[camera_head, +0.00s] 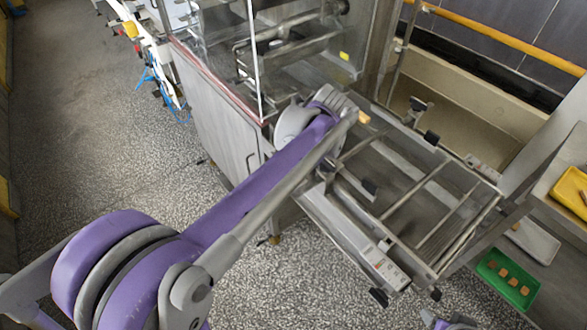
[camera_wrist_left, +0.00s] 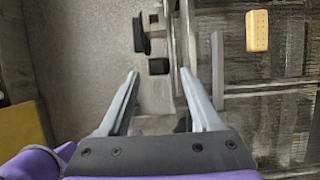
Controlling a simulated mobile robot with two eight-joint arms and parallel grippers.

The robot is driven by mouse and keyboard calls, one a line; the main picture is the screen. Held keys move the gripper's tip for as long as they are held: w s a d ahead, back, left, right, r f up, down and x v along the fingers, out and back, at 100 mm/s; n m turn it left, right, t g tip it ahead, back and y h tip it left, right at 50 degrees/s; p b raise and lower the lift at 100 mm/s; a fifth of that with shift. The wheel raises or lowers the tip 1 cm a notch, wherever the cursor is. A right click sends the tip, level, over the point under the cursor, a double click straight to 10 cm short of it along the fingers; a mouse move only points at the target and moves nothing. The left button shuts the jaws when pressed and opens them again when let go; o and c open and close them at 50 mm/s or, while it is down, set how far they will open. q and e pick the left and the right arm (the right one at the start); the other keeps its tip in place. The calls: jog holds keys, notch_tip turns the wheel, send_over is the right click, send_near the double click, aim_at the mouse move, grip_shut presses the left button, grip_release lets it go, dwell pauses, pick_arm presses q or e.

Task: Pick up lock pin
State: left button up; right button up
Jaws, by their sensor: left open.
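My left gripper (camera_wrist_left: 160,76) is open, with its two grey fingers apart and nothing visible between the tips. In the left wrist view, a black knob-like part (camera_wrist_left: 158,66) shows just beyond the fingertips, and a taller black part (camera_wrist_left: 140,34) stands above it in the picture. Both are beside a metal rail (camera_wrist_left: 188,40). I cannot tell which, if either, is the lock pin. In the head view, my left arm reaches to the near end of the metal conveyor frame (camera_head: 405,205), and its wrist hides much of that spot.
A tan biscuit-like block (camera_wrist_left: 257,30) lies right of the fingers. Black knobs (camera_head: 431,137) sit on the frame's far side. A machine cabinet (camera_head: 215,120) stands left of it. A green tray (camera_head: 507,279) and yellow tray (camera_head: 570,190) are at right. Speckled floor (camera_head: 120,150) is open at left.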

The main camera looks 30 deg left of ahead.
pick_arm(q)
jog(key=x, duration=0.4)
jog(key=shift+s+f, duration=0.3)
jog(key=shift+w+a+f, duration=0.1)
jog(key=shift+f, duration=0.3)
grip_shut()
